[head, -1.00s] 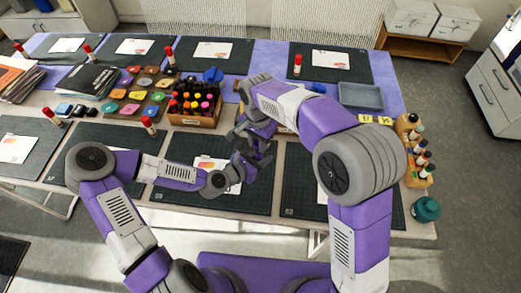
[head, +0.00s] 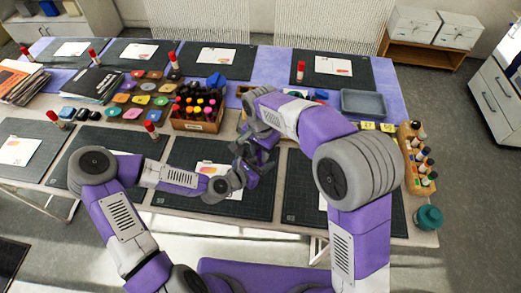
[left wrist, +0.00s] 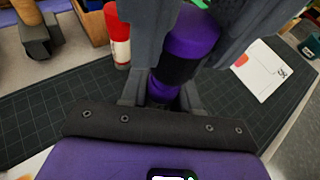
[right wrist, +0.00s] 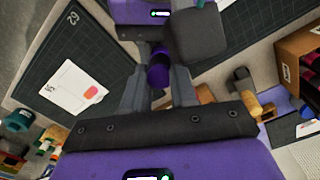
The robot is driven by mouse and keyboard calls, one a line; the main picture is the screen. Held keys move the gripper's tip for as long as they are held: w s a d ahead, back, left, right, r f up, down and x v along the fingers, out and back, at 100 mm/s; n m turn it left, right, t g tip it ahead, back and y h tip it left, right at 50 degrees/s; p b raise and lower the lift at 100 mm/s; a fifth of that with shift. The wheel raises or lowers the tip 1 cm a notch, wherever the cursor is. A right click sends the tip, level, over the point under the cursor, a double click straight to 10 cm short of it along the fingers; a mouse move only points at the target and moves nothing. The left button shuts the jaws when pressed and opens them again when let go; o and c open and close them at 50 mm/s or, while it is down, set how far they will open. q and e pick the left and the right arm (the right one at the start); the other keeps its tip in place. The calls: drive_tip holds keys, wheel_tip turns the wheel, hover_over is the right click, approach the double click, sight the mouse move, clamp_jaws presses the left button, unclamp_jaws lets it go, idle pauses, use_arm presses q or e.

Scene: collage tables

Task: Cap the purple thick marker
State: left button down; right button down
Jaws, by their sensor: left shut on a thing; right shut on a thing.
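The purple thick marker (left wrist: 164,86) is between the fingers of my left gripper (left wrist: 162,92), which is shut on it. A black section shows above the purple part there. A wider purple cap (left wrist: 192,38) lines up above it, between the larger dark fingers of my right gripper. In the right wrist view my right gripper (right wrist: 158,85) is shut on a purple piece, the cap (right wrist: 158,72), with my left gripper close beyond. I cannot tell whether cap and marker are fully joined. In the head view both grippers meet over the middle front mat, hiding both pieces.
Below the grippers are a dark cutting mat (head: 180,195) and a white printed card (head: 232,193). A wooden box of markers (head: 197,124) stands behind. A red-capped white glue stick (head: 151,130) is to the left. A bottle rack (head: 424,178) stands at the right edge.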

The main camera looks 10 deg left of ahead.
drive_tip(key=shift+f, duration=0.55)
drive_tip(key=c, duration=0.8)
unclamp_jaws()
drive_tip(key=shift+r, duration=0.1)
wheel_tip(320, 180, up, 12)
